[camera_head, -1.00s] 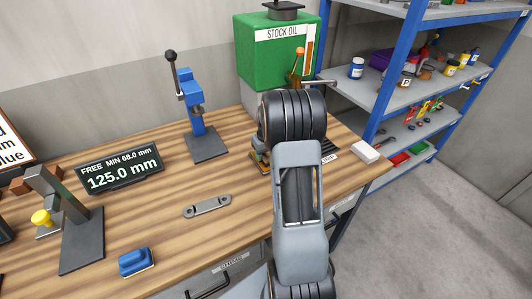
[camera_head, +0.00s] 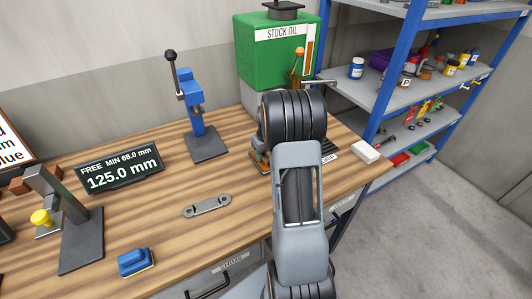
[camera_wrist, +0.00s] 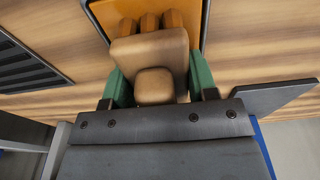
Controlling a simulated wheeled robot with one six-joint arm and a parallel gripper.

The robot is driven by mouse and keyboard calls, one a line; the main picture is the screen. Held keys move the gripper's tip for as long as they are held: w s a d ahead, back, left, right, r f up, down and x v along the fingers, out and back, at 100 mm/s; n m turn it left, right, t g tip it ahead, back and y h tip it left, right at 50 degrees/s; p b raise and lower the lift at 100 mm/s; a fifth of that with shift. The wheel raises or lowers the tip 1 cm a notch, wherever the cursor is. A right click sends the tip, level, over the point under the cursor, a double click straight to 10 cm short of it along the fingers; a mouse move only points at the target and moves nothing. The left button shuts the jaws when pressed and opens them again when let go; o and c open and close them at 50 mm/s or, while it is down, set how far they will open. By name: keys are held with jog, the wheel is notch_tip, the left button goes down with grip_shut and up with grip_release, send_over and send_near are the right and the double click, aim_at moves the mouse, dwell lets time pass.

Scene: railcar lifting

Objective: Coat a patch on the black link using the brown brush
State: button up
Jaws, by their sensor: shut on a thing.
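My gripper (camera_wrist: 158,86) has green fingers on both sides of a tan-brown block with a rounded knob, which looks like the brown brush (camera_wrist: 150,50). In the wrist view it is shut on this block, above a dark-rimmed tray or frame with orange-brown bars. I cannot tell whether the brush touches them. In the head view my arm hides the gripper and most of what it holds. A flat link (camera_head: 208,206) with a hole at each end lies on the bench left of my arm. It looks dark grey.
A blue brush-like block (camera_head: 134,262) lies near the bench's front edge. A blue lever press (camera_head: 196,115), a grey stand with a yellow knob (camera_head: 70,230) and a display reading 125.0 mm (camera_head: 120,168) stand on the bench. A green oil tank (camera_head: 272,60) is behind my arm.

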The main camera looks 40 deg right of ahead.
jog(key=shift+r+p, duration=2.25)
jog(key=shift+r, duration=1.25)
